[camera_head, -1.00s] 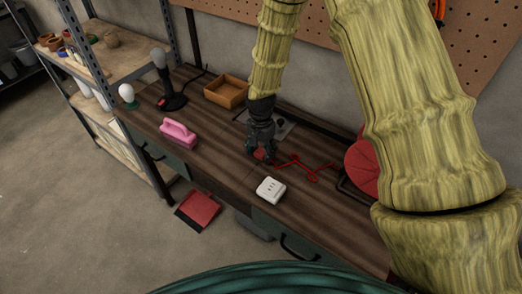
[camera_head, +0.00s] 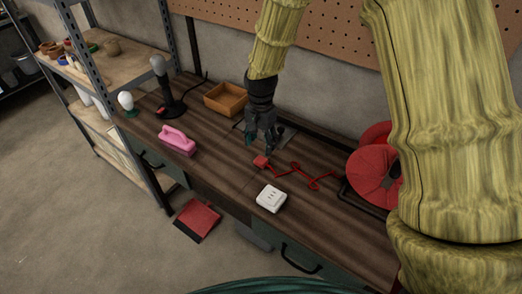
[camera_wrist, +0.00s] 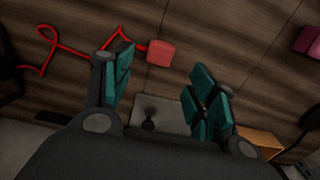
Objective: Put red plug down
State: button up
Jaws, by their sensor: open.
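The red plug (camera_head: 260,162) lies on the dark wooden workbench (camera_head: 225,175), with its red cord (camera_head: 305,177) trailing to the right. In the wrist view the plug (camera_wrist: 160,52) sits beyond the fingertips, apart from them, and the cord (camera_wrist: 75,52) runs off to the left. My gripper (camera_head: 262,143) is just above and behind the plug. It also shows in the wrist view (camera_wrist: 158,90), with its teal-padded fingers spread and nothing between them.
A white socket block (camera_head: 271,198) stands in front of the plug. A pink brush-like object (camera_head: 177,140), a black lamp (camera_head: 170,90) and an orange-brown tray (camera_head: 226,99) are to the left. A red cord reel (camera_head: 373,180) is at the right. Bench between pink object and socket is clear.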

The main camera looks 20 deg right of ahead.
jog(key=shift+r+b, duration=0.5)
jog(key=shift+r, duration=1.9)
